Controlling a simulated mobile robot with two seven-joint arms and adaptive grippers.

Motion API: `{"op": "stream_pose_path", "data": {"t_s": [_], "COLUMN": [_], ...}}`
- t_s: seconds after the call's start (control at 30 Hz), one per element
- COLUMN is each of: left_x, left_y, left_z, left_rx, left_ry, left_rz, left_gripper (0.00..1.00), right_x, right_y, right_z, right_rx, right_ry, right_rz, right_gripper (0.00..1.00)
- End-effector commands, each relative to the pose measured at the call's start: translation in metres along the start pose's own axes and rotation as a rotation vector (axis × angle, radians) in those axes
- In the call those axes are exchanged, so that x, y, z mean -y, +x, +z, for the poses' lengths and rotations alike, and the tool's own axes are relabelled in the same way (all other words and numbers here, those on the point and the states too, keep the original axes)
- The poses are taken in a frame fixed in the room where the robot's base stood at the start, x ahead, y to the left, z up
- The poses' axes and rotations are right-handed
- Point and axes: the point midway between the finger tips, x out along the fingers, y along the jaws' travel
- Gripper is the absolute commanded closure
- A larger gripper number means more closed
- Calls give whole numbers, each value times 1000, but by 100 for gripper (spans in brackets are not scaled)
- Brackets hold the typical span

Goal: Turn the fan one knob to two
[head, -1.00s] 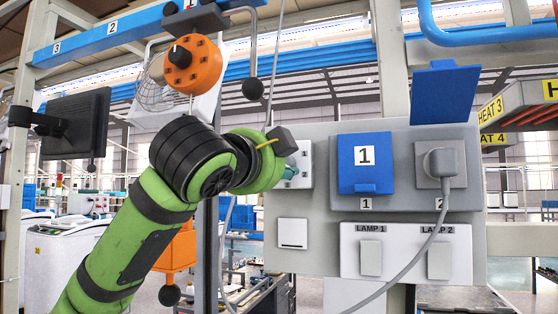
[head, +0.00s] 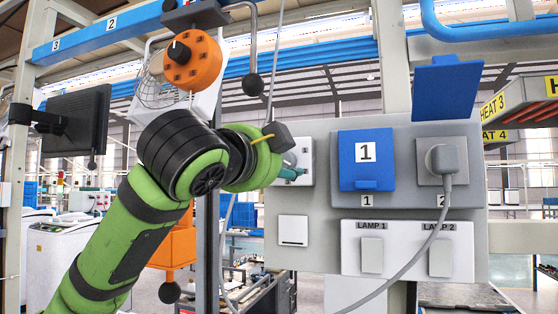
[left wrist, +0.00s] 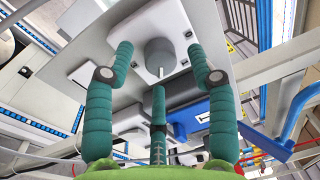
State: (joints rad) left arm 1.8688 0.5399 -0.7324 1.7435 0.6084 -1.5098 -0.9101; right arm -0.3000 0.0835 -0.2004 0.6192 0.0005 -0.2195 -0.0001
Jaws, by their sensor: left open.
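A round grey knob (left wrist: 160,52) with a white pointer line sits on a white plate in the left wrist view. In the head view the plate (head: 307,152) shows at the panel's left edge, and my gripper hides most of the knob there. My left gripper (left wrist: 160,66) is open, with one teal finger on each side of the knob and a third below it. I cannot tell whether any finger touches the knob. In the head view its teal fingers (head: 291,173) are at the plate. My right gripper is in neither view.
The grey panel (head: 320,205) carries a blue flap (head: 364,160) marked 1, a plug (head: 445,160) with a hanging cord, and two lamp switches. A wire-cage fan (head: 152,92) and an orange knob box (head: 194,62) stand upper left. A monitor (head: 80,125) is at far left.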

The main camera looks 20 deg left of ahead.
Motion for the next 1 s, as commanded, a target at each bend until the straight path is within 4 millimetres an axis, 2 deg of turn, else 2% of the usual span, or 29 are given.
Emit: {"op": "stream_pose_path", "data": {"t_s": [0.3, 0.5, 0.67, 1.0], "left_x": [1, 1, 0, 0], "left_y": [-68, -96, -105, -105], "left_z": [1, 1, 2, 2], "left_rx": [0, 1, 2, 2], "left_ry": [1, 0, -1, -1], "left_rz": [-6, -4, -2, -1], "left_gripper": [44, 44, 44, 44], "right_x": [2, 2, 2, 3], "right_y": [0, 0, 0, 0], "right_z": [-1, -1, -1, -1], "right_rx": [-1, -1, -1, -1], "right_ry": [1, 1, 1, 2], "right_rz": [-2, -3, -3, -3], "right_gripper": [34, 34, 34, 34]}}
